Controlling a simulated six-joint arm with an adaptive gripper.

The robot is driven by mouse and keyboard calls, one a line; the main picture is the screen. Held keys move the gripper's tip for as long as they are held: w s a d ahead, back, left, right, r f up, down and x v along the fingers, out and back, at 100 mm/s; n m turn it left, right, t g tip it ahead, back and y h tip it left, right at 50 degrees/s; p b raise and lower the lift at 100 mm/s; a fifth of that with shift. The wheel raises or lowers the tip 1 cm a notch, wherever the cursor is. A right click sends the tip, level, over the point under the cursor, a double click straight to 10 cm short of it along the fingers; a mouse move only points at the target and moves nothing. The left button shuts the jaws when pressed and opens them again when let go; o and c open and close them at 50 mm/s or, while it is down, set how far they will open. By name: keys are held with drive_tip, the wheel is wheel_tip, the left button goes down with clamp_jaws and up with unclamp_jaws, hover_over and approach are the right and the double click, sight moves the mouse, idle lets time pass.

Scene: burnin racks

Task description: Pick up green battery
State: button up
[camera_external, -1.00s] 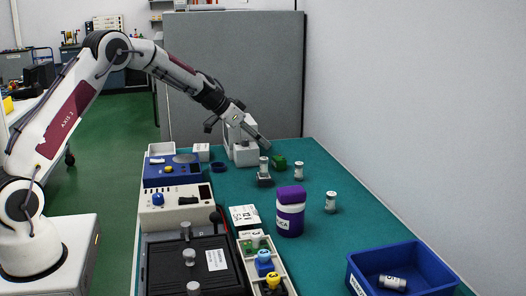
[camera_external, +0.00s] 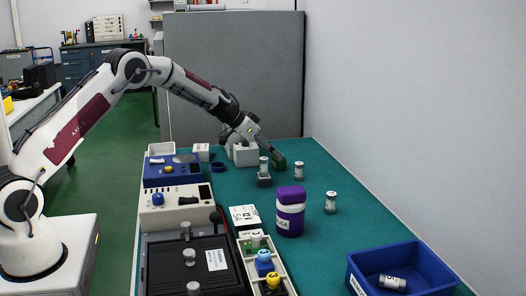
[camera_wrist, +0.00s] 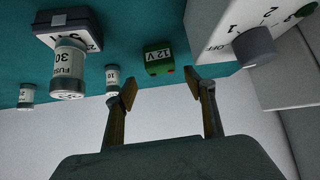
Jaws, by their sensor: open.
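The green battery (camera_external: 280,161), a small block marked 12V, sits on the teal table beside the white switch box. It also shows in the wrist view (camera_wrist: 158,60), upper middle, ahead of and between my fingertips. My gripper (camera_wrist: 168,85) is open and empty, its two fingers on either side of the battery's line. In the external view my gripper (camera_external: 272,155) is just above the battery and partly covers it. I cannot tell exactly how much gap is left between them.
The white switch box (camera_wrist: 225,30) with a grey knob stands close right of the battery in the wrist view. A fuse marked 30 (camera_wrist: 69,68) stands by a dark block (camera_wrist: 68,24); a fuse marked 10 (camera_wrist: 112,79) is near my left finger. A blue bin (camera_external: 400,268) is at front right.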

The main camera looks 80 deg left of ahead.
sight(279, 163)
idle(0.3)
drive_tip(key=shift+w+a+f, duration=0.15)
drive_tip(key=shift+w+f, duration=0.2)
drive_tip(key=shift+f, duration=0.35)
drive_tip(key=shift+w+a+f, duration=0.1)
drive_tip(key=shift+w+f, duration=0.25)
drive_tip(key=shift+f, duration=0.3)
drive_tip(key=shift+x, duration=1.1)
drive_tip(key=shift+a, duration=0.1)
drive_tip(key=c, duration=1.3)
